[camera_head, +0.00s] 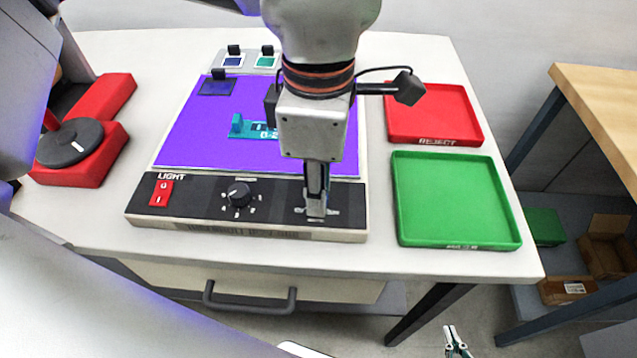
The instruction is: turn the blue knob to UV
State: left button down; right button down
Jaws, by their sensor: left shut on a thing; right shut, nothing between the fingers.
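The light box's black front panel (280,222) has a dial spot at its right end with pale markings. My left gripper (316,212) points straight down there, its fingers shut on the knob at that spot. The fingers hide the knob, so its blue colour, its pointer and the UV mark cannot be made out. A black knob (238,194) with white marks around it sits left of my gripper, apart from it. My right gripper (455,345) is low at the bottom edge of the view, shut and empty, away from the panel.
The lit purple plate (190,135) holds a blue-green piece (240,127). A red LIGHT switch (161,193) is at the panel's left. A red REJECT tray (435,143) and a green tray (455,244) stand at right. A red-based black disc (70,143) is at left.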

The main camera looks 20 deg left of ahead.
pick_arm(q)
jog(key=shift+r, duration=0.15)
jog(key=c, duration=1.8)
grip_release()
notch_tip(320, 180, up, 12)
jog(key=shift+f, duration=0.1)
jog(key=shift+s, duration=0.1)
